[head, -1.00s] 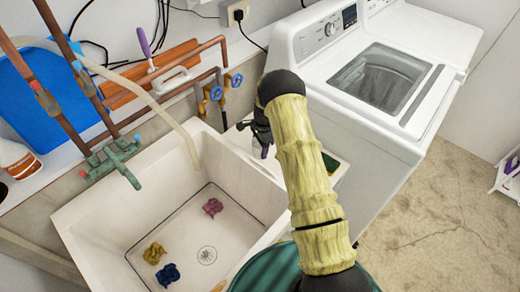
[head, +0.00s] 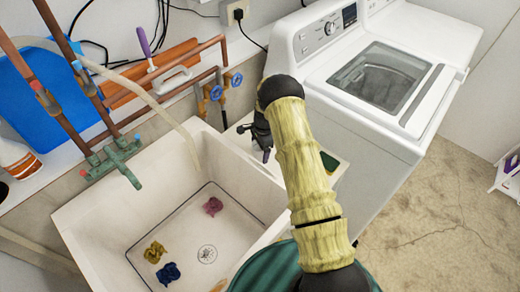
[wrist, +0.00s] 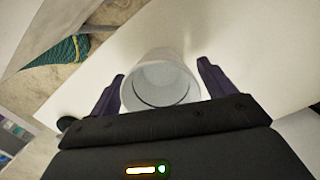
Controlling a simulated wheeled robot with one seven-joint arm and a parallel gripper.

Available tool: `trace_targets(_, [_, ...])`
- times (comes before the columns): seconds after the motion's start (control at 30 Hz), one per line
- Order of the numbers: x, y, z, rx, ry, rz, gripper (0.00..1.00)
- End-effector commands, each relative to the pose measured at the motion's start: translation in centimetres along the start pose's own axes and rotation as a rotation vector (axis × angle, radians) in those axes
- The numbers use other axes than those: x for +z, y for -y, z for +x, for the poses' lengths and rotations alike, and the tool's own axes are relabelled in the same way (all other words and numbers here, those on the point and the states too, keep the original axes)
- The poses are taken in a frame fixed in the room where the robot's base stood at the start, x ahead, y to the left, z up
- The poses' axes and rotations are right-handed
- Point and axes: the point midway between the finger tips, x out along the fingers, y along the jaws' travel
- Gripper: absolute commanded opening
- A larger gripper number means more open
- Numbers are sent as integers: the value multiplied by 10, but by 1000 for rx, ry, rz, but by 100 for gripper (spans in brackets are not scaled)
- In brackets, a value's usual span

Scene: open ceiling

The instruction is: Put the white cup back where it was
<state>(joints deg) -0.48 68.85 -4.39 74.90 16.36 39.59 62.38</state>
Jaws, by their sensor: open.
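The white cup (wrist: 160,82) is in the middle of the wrist view, its round mouth facing the camera. It is on or just over a pale, flat surface (wrist: 235,30); I cannot tell whether it touches. My gripper (wrist: 162,70) is open, with one dark finger on each side of the cup and a visible gap at the right finger. In the head view my gripper (head: 266,153) is beside the sink's right rim, close to the washer. There the cup is hidden or too small to make out.
The sink (head: 110,215) holds a pink cloth (head: 212,206), a mustard cloth (head: 154,252) and a blue cloth (head: 168,272). The white washer (head: 365,125) stands to the right of my arm. Copper pipes with blue valves (head: 232,79) run behind the sink.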

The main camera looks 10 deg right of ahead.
Motion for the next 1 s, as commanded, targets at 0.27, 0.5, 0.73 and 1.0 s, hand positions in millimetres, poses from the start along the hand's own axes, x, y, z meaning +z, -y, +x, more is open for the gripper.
trace_targets(0.27, [0, 1, -32, -4, -1, 0, 82])
trace_targets(0.5, [0, 1, -80, -4, -2, 0, 82])
trace_targets(0.73, [0, 0, -115, -1, -1, 1, 82])
trace_targets(1.0, [0, 0, -122, 0, 0, 1, 82])
